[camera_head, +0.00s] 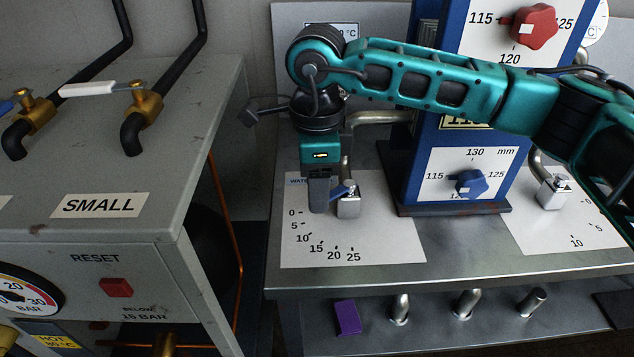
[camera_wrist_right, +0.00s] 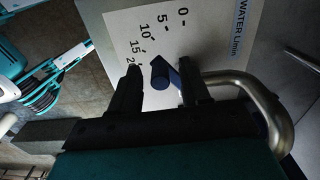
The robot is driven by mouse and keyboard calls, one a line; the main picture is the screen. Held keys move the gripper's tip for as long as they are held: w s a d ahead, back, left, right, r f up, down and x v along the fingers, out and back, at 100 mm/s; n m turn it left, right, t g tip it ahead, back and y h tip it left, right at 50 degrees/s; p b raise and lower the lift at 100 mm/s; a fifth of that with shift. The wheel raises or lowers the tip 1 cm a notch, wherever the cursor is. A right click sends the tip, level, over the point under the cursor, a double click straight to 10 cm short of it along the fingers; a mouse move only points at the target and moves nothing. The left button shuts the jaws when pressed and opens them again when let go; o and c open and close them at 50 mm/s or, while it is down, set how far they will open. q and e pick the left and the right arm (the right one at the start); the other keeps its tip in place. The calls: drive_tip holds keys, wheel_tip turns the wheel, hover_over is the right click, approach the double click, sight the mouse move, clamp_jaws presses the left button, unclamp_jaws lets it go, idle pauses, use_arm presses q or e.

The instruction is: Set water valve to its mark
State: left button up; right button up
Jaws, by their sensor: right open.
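In the right wrist view the blue handle (camera_wrist_right: 160,74) sits between the two dark fingertips of my right gripper (camera_wrist_right: 158,78), with gaps visible on both sides. Its pointed end faces the 5 to 15 side of the scale; the exact reading is unclear. In the head view my right gripper (camera_head: 322,198) points down at the valve, hiding part of the handle and scale. I cannot make out the target mark. My left gripper is not in view.
A blue column (camera_head: 425,165) with a red knob (camera_head: 534,27) and a blue knob (camera_head: 470,184) stands right of the valve. A bent metal pipe (camera_wrist_right: 262,105) runs close beside the gripper. A grey cabinet (camera_head: 110,240) is at left. A purple block (camera_head: 347,317) lies below.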

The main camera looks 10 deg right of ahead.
wheel_tip(320, 180, up, 13)
drive_tip(key=shift+f, duration=0.15)
idle(0.4)
